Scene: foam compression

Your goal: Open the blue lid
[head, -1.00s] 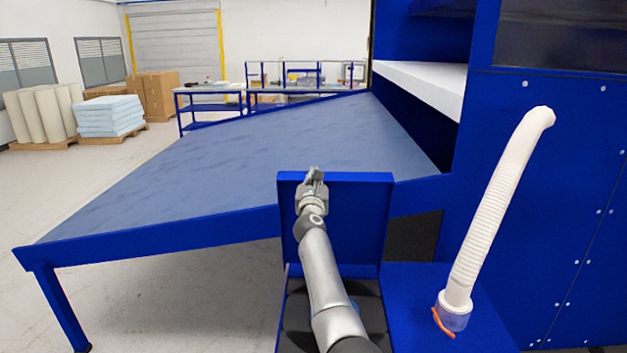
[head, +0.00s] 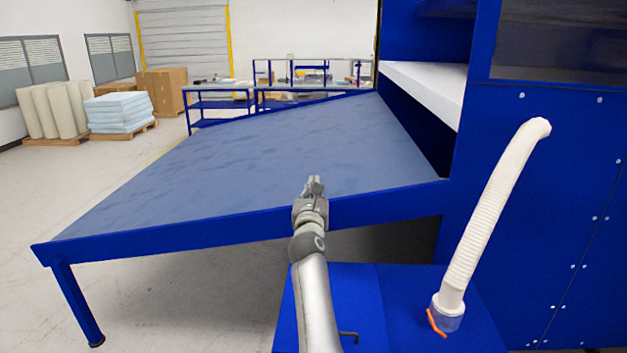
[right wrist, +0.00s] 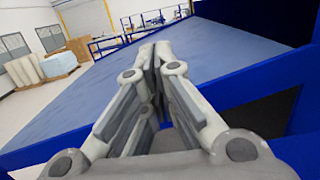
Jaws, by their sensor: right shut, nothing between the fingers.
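The blue lid (head: 358,298) lies flat over the box at the bottom centre of the head view, partly hidden behind my right arm. A small dark handle (head: 349,335) shows at its near edge, just right of my arm. My right gripper (head: 314,183) is shut and empty. It is above and beyond the lid, in front of the table edge in the picture, apart from the lid. The right wrist view shows its fingers (right wrist: 157,52) together with nothing between them. My left gripper is not in view.
A large blue-grey table (head: 240,165) spreads out beyond the lid. A white ribbed hose (head: 490,215) rises from the blue surface right of the lid. A tall blue machine (head: 550,200) stands at the right. Open floor lies at the left.

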